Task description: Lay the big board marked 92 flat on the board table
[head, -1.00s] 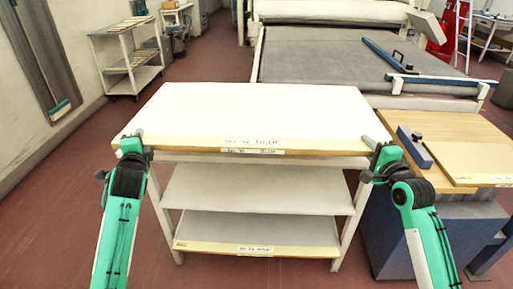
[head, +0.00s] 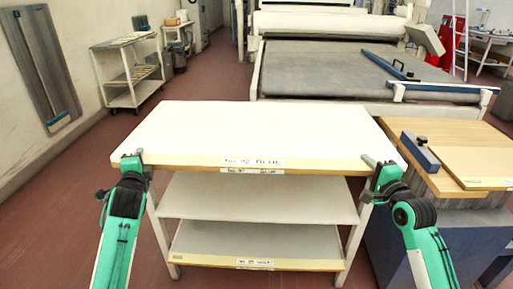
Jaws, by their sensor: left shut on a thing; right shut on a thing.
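The big board marked 92 (head: 258,130) is a large white sheet with a yellowish front strip and a label reading 92. It looks level over the top of the white table with shelves (head: 353,238). A second label shows just under its front edge; I cannot tell whether the board touches what is below. My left gripper (head: 131,162) is shut on the board's front left corner. The board hides the table's top surface.
A wooden-topped blue stand (head: 400,178) with another board (head: 480,160) and a blue bar (head: 418,152) is close on the right. A grey machine bed (head: 330,72) lies behind. A shelf trolley (head: 128,72) stands back left. The red floor on the left is clear.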

